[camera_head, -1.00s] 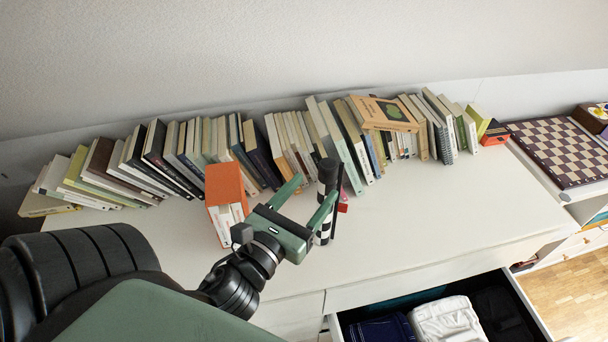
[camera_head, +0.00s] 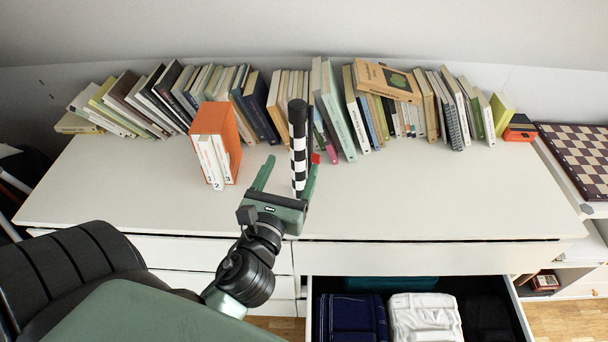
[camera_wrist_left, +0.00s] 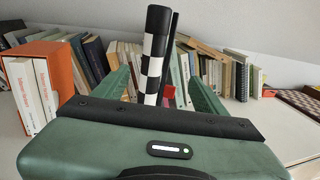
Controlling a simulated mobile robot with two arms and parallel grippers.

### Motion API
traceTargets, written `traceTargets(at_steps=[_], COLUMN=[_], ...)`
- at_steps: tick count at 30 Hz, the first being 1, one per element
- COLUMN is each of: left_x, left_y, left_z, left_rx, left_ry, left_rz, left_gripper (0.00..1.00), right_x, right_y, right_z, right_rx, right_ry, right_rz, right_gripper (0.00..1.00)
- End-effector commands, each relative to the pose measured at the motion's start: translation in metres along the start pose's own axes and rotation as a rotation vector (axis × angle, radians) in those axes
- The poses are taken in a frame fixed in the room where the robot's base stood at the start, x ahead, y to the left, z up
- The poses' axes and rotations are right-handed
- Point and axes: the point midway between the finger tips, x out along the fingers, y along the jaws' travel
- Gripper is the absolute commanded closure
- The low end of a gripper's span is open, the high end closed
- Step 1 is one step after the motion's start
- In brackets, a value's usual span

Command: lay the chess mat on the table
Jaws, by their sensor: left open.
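The chess mat (camera_head: 299,157) is a rolled tube with black and white checks and a black upper part. It stands upright on the white top, close in front of the row of books. My left gripper (camera_head: 291,163) is open, with its green fingers pointing away from me. The mat stands between the two fingers in the head view, nearer the right one. In the left wrist view the rolled mat (camera_wrist_left: 153,58) also rises between the spread fingers. Its lower end is hidden behind the gripper body there. I cannot tell whether a finger touches it. My right gripper is not in view.
The white dresser top (camera_head: 420,200) is clear at front and right. An orange box with books (camera_head: 225,140) stands left of the gripper. Leaning books line the wall. An open drawer (camera_head: 515,310) with folded clothes juts out below. A checkered board (camera_head: 580,155) lies at far right.

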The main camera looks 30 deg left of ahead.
Motion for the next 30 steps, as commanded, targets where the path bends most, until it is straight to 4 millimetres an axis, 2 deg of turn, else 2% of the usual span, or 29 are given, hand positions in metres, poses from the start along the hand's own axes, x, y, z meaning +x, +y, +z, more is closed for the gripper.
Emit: traceTargets(at_steps=[3, 13, 21, 29, 30], left_x=[0.006, 0.042, 0.078, 0.082, 0.082], left_y=[0.001, 0.001, 0.001, 0.001, 0.001], left_z=[-0.003, 0.002, 0.001, 0.000, 0.000], left_rx=[0.000, -0.001, 0.000, -0.001, -0.001], left_ry=[-0.003, -0.004, -0.002, -0.001, -0.001], left_rz=[0.013, 0.015, 0.015, 0.014, 0.014], left_gripper=[0.28, 0.28, 0.28, 0.28, 0.34], right_x=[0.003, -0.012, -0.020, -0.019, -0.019], right_y=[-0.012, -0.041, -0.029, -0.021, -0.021], right_z=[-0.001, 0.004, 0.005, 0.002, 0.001], right_rx=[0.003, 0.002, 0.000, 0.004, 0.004], right_ry=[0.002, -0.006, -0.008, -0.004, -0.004], right_rz=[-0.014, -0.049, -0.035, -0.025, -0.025], right_gripper=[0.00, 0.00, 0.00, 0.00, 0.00])
